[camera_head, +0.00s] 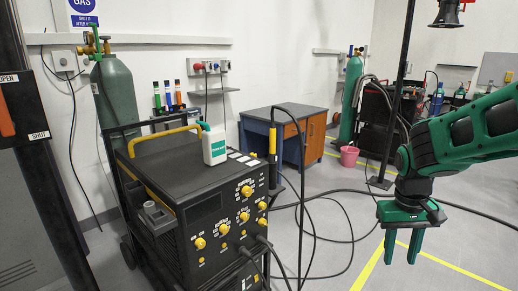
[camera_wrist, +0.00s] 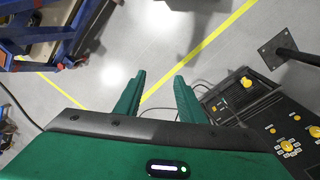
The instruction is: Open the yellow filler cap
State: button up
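The black machine (camera_head: 160,165) stands left of centre in the head view. Several yellow round knobs are on its front panel, including a larger one (camera_head: 246,190). Which yellow part is the filler cap, I cannot tell. In the wrist view, a round yellow piece (camera_wrist: 246,83) sits on a black panel at the right, with more yellow knobs (camera_wrist: 287,146) below. My gripper (camera_head: 402,254) hangs at the right of the head view, apart from the machine and over the floor. Its fingers also show in the wrist view (camera_wrist: 158,82), spread apart with nothing between them.
A white bottle with a green label (camera_head: 214,146) stands on the machine, near a yellow handle (camera_head: 165,140). Cables (camera_head: 335,205) lie on the floor. A dark post (camera_head: 398,90), a pink bucket (camera_head: 349,156) and a desk (camera_head: 290,135) are behind. Floor near my gripper is clear.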

jog(key=s+d+r+m, duration=0.1)
jog(key=s+d+m, duration=0.1)
jog(key=s, duration=0.8)
jog(key=s+d+r+m+y, duration=0.1)
jog(key=s+d, duration=0.3)
jog(key=s, duration=0.6)
jog(key=shift+s+r+m, duration=0.25)
jog(key=shift+r+m, duration=0.2)
jog(key=shift+m, duration=0.45)
jog(key=shift+c, duration=0.6)
